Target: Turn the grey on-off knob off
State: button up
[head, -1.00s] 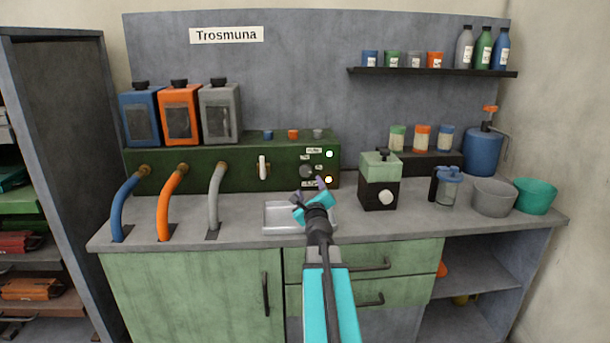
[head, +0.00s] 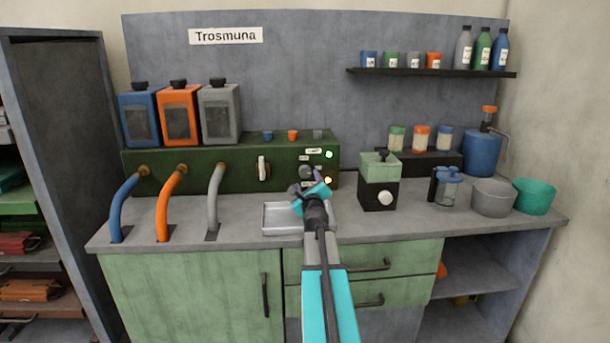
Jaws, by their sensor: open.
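The dark green machine panel (head: 215,178) stands at the back of the counter. A dark grey round knob (head: 305,171) shows on its right part, beside small white labels and two lit lamps, one white (head: 329,154) and one yellowish (head: 328,181). My gripper (head: 308,187) is open in front of the panel's lower right, just below the knob in the picture. It partly covers the knob's lower edge and a lower label. Whether the fingers touch the knob, I cannot tell.
A metal tray (head: 283,218) lies under my gripper. A white-handled lever (head: 262,168) is left on the panel. A green-topped grinder (head: 379,182) stands to the right. Three hoses, the grey one (head: 215,195) nearest, rise at the left.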

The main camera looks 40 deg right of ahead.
aim_at(306, 173)
jog(key=shift+x, duration=4)
jog(key=c, duration=1.1)
jog(key=shift+o, duration=0.2)
